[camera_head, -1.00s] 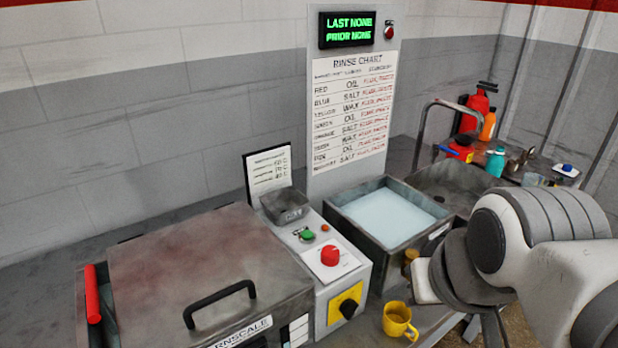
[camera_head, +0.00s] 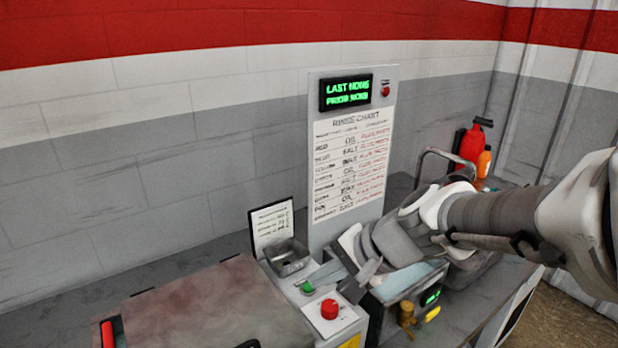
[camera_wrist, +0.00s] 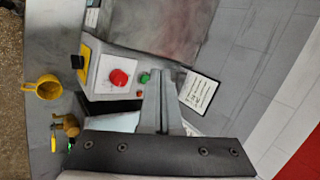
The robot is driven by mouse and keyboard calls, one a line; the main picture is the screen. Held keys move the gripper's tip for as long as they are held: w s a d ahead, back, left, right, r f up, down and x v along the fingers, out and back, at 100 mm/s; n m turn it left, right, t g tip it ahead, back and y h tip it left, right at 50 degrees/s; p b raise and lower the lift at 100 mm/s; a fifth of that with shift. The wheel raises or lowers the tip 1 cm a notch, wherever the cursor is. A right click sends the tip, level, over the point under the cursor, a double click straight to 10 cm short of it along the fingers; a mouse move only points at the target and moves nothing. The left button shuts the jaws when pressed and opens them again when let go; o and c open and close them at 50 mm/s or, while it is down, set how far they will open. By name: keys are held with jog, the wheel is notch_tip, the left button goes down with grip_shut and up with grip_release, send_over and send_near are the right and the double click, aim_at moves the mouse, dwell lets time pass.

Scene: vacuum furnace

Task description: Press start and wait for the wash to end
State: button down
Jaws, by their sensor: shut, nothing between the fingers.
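The control box (camera_head: 345,325) stands at the right of the closed, stained lid (camera_head: 200,310). It carries a green button (camera_head: 308,287) and a red knob (camera_head: 329,308). My gripper (camera_head: 326,272) is shut and empty, reaching in from the right with its tips close to the green button. In the wrist view my shut fingers (camera_wrist: 159,76) are just beside the green button (camera_wrist: 145,78), with the red knob (camera_wrist: 119,77) a little farther off. I cannot tell whether the tips touch the button. The display (camera_head: 346,91) reads LAST NONE, PRIOR NONE.
A small grey tray (camera_head: 288,257) and a white card (camera_head: 271,226) stand behind the buttons. The rinse chart panel (camera_head: 350,160) rises at the back. My arm partly hides the basin. A yellow mug (camera_wrist: 49,87) stands near the counter edge.

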jog(key=w+a+m+p, duration=0.2)
jog(key=w+m+p, duration=0.2)
jog(key=w+m, duration=0.25)
jog(key=m+t+p, duration=0.2)
jog(key=m+p, duration=0.1)
jog(key=m, duration=0.1)
send_over(308, 287)
jog(key=d, duration=0.1)
notch_tip(308, 287, down, 3)
jog(key=shift+s+f, duration=0.1)
jog(key=shift+f, duration=0.05)
notch_tip(308, 287, down, 7)
jog(key=b, duration=0.6)
jog(key=shift+f, duration=0.2)
jog(key=shift+f+b, duration=0.7)
jog(key=shift+b, duration=0.4)
jog(key=shift+f, duration=0.15)
jog(key=shift+f+b, duration=0.3)
jog(key=shift+b, duration=0.4)
